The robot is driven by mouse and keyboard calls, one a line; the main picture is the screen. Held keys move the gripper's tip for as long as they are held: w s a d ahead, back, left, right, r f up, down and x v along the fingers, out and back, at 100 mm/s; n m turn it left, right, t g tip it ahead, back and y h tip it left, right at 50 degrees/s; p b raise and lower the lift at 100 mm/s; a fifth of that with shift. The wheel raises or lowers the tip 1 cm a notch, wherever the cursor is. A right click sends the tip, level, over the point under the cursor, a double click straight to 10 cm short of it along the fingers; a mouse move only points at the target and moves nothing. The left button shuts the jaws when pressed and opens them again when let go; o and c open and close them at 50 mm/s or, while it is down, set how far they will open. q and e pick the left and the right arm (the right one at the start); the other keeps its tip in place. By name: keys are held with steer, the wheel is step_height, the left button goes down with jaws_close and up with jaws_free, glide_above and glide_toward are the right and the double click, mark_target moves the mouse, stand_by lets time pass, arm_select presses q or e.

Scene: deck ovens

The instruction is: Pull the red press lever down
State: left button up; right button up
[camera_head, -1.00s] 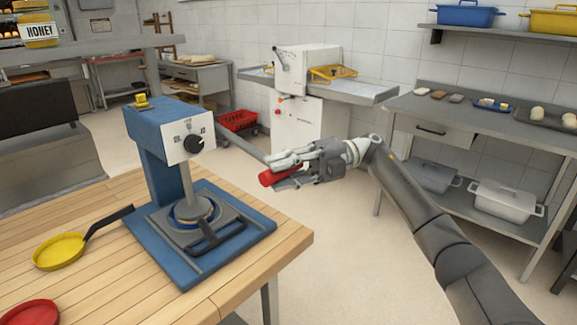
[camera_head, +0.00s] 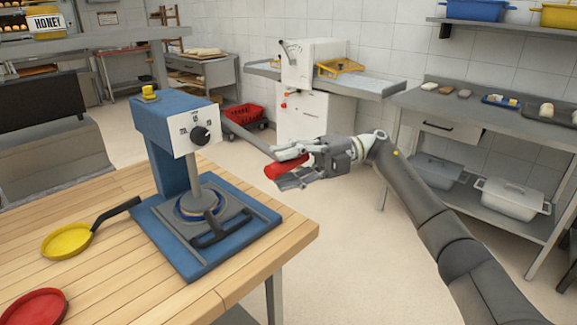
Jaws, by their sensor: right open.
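The blue press (camera_head: 172,117) stands on its blue base near the right edge of the wooden table. Its grey lever arm (camera_head: 245,133) slopes down to the right from the press head and ends in a red handle (camera_head: 286,167). My right gripper (camera_head: 288,167) is at the red handle, with its open fingers around the handle's end; whether they touch it is hard to tell. Below the head are a grey plunger and a round plate with a dark handle (camera_head: 222,231). My left gripper is not in view.
A yellow pan (camera_head: 68,241) and a red pan (camera_head: 35,308) lie on the wooden table (camera_head: 120,270) at left. A white machine (camera_head: 310,90) and a red crate (camera_head: 243,114) stand behind. A grey shelf table (camera_head: 470,105) with trays is at right.

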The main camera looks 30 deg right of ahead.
steer(key=d, duration=1.2)
steer(key=shift+s, duration=0.3)
